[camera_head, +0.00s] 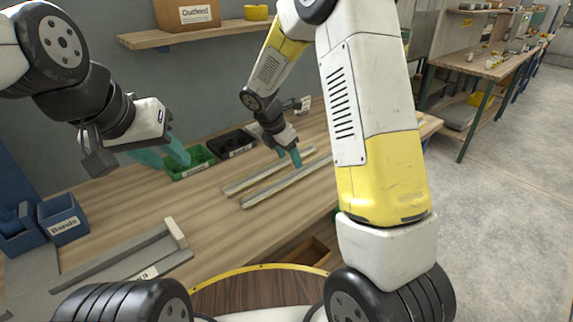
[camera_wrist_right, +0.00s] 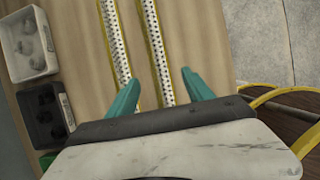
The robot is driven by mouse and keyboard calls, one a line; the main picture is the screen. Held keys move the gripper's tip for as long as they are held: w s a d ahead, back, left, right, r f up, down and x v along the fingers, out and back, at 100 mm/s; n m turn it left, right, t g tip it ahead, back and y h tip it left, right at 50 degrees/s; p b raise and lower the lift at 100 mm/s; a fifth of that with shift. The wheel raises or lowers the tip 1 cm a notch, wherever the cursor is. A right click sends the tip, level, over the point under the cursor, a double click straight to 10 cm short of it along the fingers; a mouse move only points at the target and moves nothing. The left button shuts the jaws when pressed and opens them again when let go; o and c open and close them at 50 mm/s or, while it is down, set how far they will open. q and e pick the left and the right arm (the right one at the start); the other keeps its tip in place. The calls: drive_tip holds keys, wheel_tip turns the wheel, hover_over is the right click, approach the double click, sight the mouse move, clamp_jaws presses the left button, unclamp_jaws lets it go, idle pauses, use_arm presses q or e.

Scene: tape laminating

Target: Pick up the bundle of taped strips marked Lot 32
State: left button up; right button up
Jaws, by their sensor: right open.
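Two long, pale strips lie side by side on the wooden table, the farther strip (camera_head: 250,183) and the nearer strip (camera_head: 275,192). In the right wrist view the left strip (camera_wrist_right: 113,42) and the right strip (camera_wrist_right: 155,45) have dotted white faces and yellow edges. I cannot read a Lot 32 mark on either. My right gripper (camera_head: 289,157) is open and empty over the strips; its teal fingers (camera_wrist_right: 160,80) show apart in the wrist view, with the right strip between them. My left gripper (camera_head: 166,155) hangs empty above the table at left, its teal fingers apart.
A green bin (camera_head: 190,165) and a black bin (camera_head: 232,144) stand along the back of the table. A blue bin marked Bands (camera_head: 62,220) is at left. A grey metal channel (camera_head: 125,255) lies in front. An Outfeed box (camera_head: 186,14) sits on the shelf.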

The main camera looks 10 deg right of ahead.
sight(296, 176)
drive_tip(key=x, duration=0.7)
drive_tip(key=shift+f, duration=0.4)
clamp_jaws()
